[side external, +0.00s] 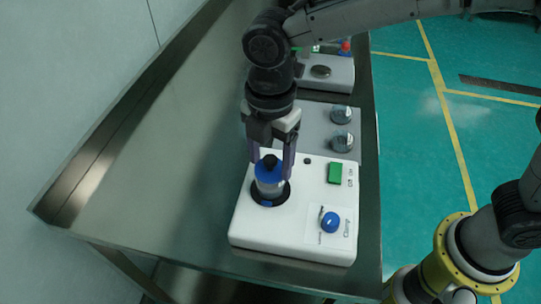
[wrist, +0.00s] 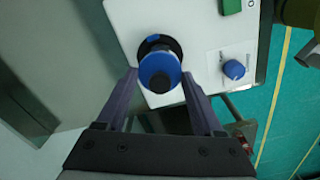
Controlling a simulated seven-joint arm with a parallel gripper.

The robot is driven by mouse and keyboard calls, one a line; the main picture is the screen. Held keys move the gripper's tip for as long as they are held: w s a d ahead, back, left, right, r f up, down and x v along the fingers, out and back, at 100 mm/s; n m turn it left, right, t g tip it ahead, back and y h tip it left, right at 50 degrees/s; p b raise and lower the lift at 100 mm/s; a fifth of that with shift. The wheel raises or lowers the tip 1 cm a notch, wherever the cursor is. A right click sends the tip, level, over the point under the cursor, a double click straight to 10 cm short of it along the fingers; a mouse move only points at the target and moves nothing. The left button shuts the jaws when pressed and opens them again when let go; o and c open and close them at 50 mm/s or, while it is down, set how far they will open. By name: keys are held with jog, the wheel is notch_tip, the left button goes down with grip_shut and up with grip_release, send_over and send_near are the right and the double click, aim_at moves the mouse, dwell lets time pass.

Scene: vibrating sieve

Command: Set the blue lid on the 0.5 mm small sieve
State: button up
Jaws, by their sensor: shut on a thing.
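The blue lid (side external: 268,170) with a black knob is at the top of a small clear-grey sieve (side external: 270,188). It shows in the wrist view too (wrist: 160,66), between my fingertips. My gripper (side external: 272,165) points down, its two purple fingers closed on the sides of the lid. The sieve stands upright in a black ring (side external: 283,196) on the white shaker (side external: 245,228). I cannot tell whether the lid is fully seated or slightly above the sieve. No sieve size marking is readable, and the lid hides most of the sieve in the wrist view.
The shaker has a green switch (side external: 334,173) and a blue knob (side external: 330,222). Behind it, a grey tray (side external: 315,118) holds two small round metal-and-glass pieces (side external: 342,115). A white scale (side external: 335,72) stands farther back. The steel table (side external: 165,170) is clear at left.

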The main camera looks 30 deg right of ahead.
aim_at(270, 158)
jog(key=o, duration=1.4)
jog(key=shift+c, duration=0.2)
notch_tip(270, 158, up, 12)
jog(key=s+d+r+m+t, duration=0.1)
jog(key=d+r+m, duration=0.1)
jog(key=d+m, duration=0.5)
jog(key=s+d+f+m+t, duration=0.2)
jog(key=s+d+f+m, duration=0.1)
jog(key=s+d+m, duration=0.4)
jog(key=s+d+f+m+t, duration=0.2)
jog(key=s+d+f+m, duration=0.2)
jog(key=s+d+m, duration=0.4)
jog(key=d, duration=0.6)
jog(key=shift+s+d+t, duration=0.15)
jog(key=shift+d+t, duration=0.05)
jog(key=shift+t, duration=0.1)
jog(key=shift+f, duration=0.1)
